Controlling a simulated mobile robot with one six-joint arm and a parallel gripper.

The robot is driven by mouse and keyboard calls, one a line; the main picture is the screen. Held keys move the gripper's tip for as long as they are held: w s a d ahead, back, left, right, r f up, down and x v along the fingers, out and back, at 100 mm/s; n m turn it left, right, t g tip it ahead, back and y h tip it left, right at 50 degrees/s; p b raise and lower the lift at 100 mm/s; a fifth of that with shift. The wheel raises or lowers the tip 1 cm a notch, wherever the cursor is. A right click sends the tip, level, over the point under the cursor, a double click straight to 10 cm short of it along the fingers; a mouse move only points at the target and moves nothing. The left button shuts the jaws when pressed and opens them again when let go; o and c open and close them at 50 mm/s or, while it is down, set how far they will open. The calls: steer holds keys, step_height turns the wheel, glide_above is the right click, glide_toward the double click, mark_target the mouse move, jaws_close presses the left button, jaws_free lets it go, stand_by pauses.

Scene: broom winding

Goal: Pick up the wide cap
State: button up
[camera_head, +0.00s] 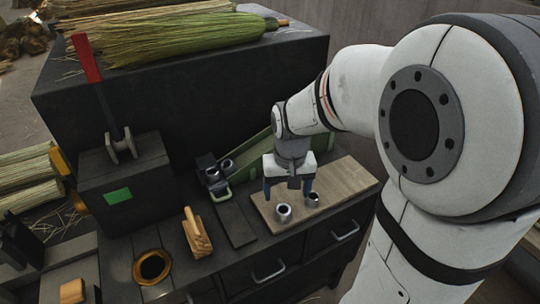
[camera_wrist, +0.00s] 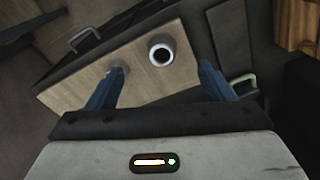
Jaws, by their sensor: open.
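Two small metal cylindrical caps stand upright on the wooden board. The left one (camera_head: 284,212), which looks wider and is probably the wide cap, shows a pale rim and dark centre in the wrist view (camera_wrist: 161,52). The other cap (camera_head: 313,200) stands to its right in the head view. In the wrist view that cap (camera_wrist: 118,72) is partly hidden by the left finger. My gripper (camera_head: 287,195) is open and empty above the board, fingers pointing down. In the wrist view the wider cap lies between the fingertips (camera_wrist: 161,70) sideways, beyond their tips.
The wooden board (camera_head: 345,182) lies on a dark bench with drawers. Left of it are a wooden brush-like block (camera_head: 196,233), a brass ring (camera_head: 152,266) and a green-grey fixture (camera_head: 218,185). A box with a red lever (camera_head: 87,58) stands further left. A broom (camera_head: 180,35) lies behind.

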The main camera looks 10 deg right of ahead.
mark_target(283, 208)
steer(key=shift+g, duration=0.3)
steer(key=w+f, duration=0.1)
steer(key=f, duration=0.2)
steer(key=w+f, duration=0.1)
steer(key=f, duration=0.3)
steer(key=w+f, duration=0.1)
steer(key=f, duration=0.3)
steer(key=shift+c, duration=0.2)
steer(key=c, duration=1)
